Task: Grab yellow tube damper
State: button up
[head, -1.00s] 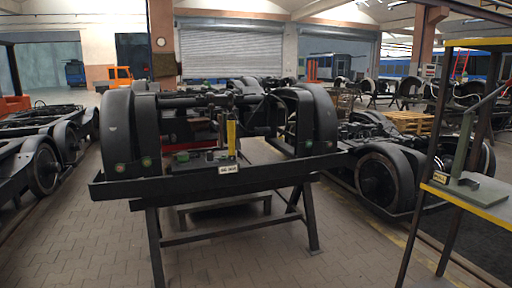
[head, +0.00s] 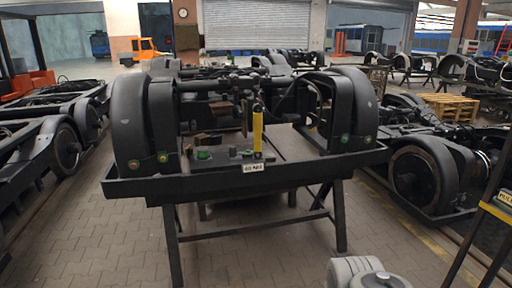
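The yellow tube damper (head: 257,130) stands upright near the middle of the dark bogie frame (head: 240,180), just behind the white label plate (head: 253,168). Its top end is dark, and its lower end meets the frame's front beam area. A grey rounded part at the bottom edge appears to be part of my arm. My gripper's fingers are not in view.
The bogie frame rests on dark trestle legs (head: 341,215). Other bogies stand at left (head: 66,148) and right (head: 413,177). A yellow-edged stand (head: 495,210) is at the right edge. The paved floor (head: 90,240) in front is clear.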

aim_at(257, 114)
jog(key=u, duration=0.25)
jog(key=i, duration=2.4)
jog(key=u, duration=0.55)
jog(key=i, duration=0.6)
jog(key=u, duration=0.2)
